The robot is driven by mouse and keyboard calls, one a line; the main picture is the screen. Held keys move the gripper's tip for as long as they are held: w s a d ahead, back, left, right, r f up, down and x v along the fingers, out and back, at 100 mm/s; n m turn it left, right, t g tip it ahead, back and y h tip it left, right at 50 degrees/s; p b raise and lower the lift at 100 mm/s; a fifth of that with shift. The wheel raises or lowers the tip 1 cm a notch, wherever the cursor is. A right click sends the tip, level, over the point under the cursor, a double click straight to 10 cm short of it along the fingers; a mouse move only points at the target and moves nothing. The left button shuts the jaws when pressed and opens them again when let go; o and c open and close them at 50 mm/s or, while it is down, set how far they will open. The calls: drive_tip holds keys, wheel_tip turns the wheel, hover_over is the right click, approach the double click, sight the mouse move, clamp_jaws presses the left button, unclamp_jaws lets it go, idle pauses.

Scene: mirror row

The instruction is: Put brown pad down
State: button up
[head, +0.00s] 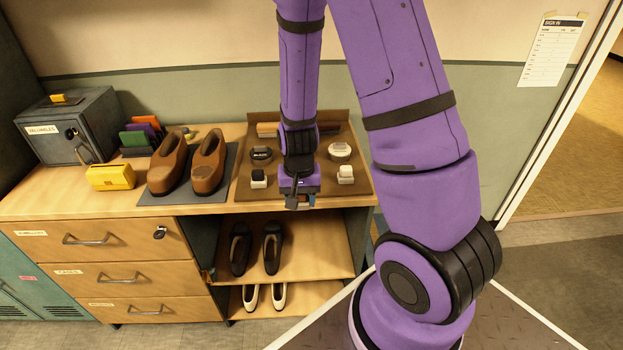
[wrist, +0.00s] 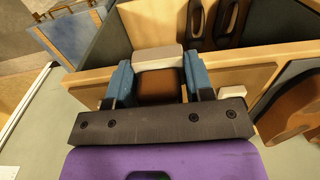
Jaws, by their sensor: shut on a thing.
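My gripper (head: 301,202) is low at the front middle of the brown tray (head: 245,188) on the cabinet top. In the wrist view, its blue fingers (wrist: 158,78) are shut on the brown pad (wrist: 160,87) from both sides. The pad has a brown block and a pale part along its far side. I cannot tell whether the pad touches the tray.
A black-topped pad (head: 259,178) stands left of my gripper and a white-topped pad (head: 345,174) right. Round tins (head: 340,151) stand behind. Brown shoes (head: 168,165) on a grey mat (head: 225,180) are left of the tray.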

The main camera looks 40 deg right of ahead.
drive_tip(key=w+d, duration=0.3)
drive_tip(key=w+d+f, duration=0.1)
drive_tip(key=w+d, duration=0.2)
drive_tip(key=w, duration=0.1)
drive_tip(key=w+d, duration=0.3)
drive_tip(key=w, duration=0.1)
drive_tip(key=shift+w+f, duration=0.1)
drive_tip(key=shift+f, duration=0.05)
drive_tip(key=shift+w+d+f, duration=0.15)
drive_tip(key=shift+f, duration=1.65)
drive_tip(key=shift+f, duration=0.1)
drive_tip(key=o, duration=0.9)
